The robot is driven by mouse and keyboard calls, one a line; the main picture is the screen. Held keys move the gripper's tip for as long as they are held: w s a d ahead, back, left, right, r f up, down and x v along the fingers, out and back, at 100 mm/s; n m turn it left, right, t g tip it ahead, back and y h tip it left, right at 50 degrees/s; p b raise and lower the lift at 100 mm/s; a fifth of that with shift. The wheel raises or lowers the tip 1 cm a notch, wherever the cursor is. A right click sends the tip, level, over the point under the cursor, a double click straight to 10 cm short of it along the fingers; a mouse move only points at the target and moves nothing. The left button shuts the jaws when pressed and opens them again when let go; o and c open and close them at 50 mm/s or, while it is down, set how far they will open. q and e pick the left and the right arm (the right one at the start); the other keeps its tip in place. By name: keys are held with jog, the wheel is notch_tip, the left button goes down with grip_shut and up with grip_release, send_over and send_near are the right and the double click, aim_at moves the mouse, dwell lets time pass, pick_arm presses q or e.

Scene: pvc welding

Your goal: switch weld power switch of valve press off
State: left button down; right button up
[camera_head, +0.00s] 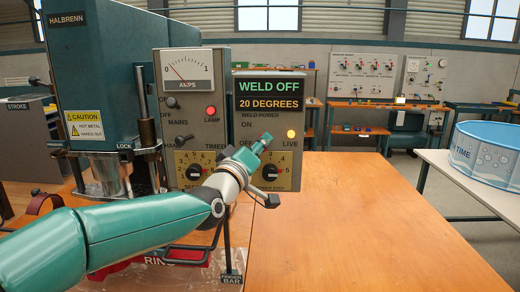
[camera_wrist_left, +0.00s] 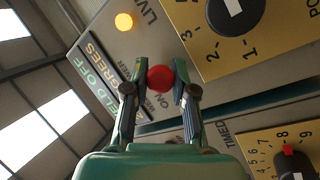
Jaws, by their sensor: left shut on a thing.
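The valve press control box (camera_head: 240,90) stands at the left of the bench, with a display (camera_head: 270,94) reading "WELD OFF" and "20 DEGREES". The weld power panel below is marked ON above and OFF below, and its LIVE lamp (camera_head: 291,134) glows yellow. My left gripper (camera_head: 264,142) reaches to this panel and hides the switch in the head view. In the left wrist view, the fingertips (camera_wrist_left: 160,80) are shut on the round red weld power switch (camera_wrist_left: 160,77), one finger on each side. The switch's exact setting cannot be told. My right gripper is not in view.
Dial knobs (camera_head: 269,173) sit just below the switch. The amps meter (camera_head: 188,72), a lit red lamp (camera_head: 211,111) and a mains switch (camera_head: 171,102) are to the left. The bench's right half (camera_head: 370,220) is clear. A blue tub (camera_head: 490,150) stands on a side table.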

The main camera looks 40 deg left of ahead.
pick_arm(q)
jog(key=c, duration=1)
grip_release()
jog(key=shift+f, duration=0.1)
jog(key=shift+s, duration=0.1)
jog(key=v, duration=1.1)
jog(key=shift+s+d+f, duration=0.1)
jog(key=shift+s, duration=0.25)
